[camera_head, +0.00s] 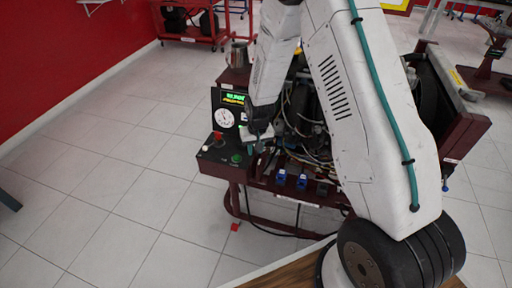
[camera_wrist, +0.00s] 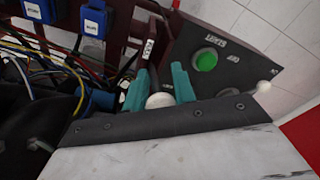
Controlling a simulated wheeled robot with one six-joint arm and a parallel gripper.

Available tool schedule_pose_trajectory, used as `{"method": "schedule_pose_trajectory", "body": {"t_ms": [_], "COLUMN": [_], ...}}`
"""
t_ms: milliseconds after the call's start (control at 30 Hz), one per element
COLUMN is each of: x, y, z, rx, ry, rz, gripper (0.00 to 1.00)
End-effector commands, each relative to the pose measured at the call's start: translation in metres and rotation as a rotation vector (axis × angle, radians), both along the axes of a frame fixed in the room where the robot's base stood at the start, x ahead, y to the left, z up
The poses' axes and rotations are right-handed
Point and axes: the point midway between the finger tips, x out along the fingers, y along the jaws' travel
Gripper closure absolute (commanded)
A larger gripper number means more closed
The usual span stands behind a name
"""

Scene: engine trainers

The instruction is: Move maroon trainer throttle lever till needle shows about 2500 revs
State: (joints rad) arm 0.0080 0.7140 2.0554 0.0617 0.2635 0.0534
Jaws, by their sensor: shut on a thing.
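The maroon trainer (camera_head: 235,172) stands in the middle of the head view, partly hidden by my arm. Its round white gauge (camera_head: 225,118) faces me, but the needle's reading is too small to tell. My gripper (camera_head: 257,142) is at the right end of the control panel (camera_head: 218,152). In the wrist view, my gripper's teal fingertips (camera_wrist: 159,90) are shut on the throttle lever, with a pale round knob (camera_wrist: 160,100) between them. The lever's lower part and slot are mostly hidden by the fingers and the dark gripper body.
A lit display (camera_head: 234,98) sits above the gauge. The panel carries a red button (camera_head: 218,135) and a green button (camera_wrist: 205,60). Blue boxes (camera_head: 281,177) and loose wires (camera_wrist: 55,75) lie close beside my gripper. Tiled floor (camera_head: 120,190) is clear to the left.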

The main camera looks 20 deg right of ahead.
Motion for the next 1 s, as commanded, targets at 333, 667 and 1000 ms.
{"method": "schedule_pose_trajectory", "body": {"t_ms": [333,667,1000], "x": [-0.0057,-0.0055,-0.0054], "y": [0.0039,0.0035,0.0032], "z": [-0.0041,-0.0042,-0.0042], "rx": [0.002,0.001,0.002], "ry": [0.016,0.015,0.015], "rz": [0.003,0.003,0.002], "gripper": [1.0,1.0,0.65]}}
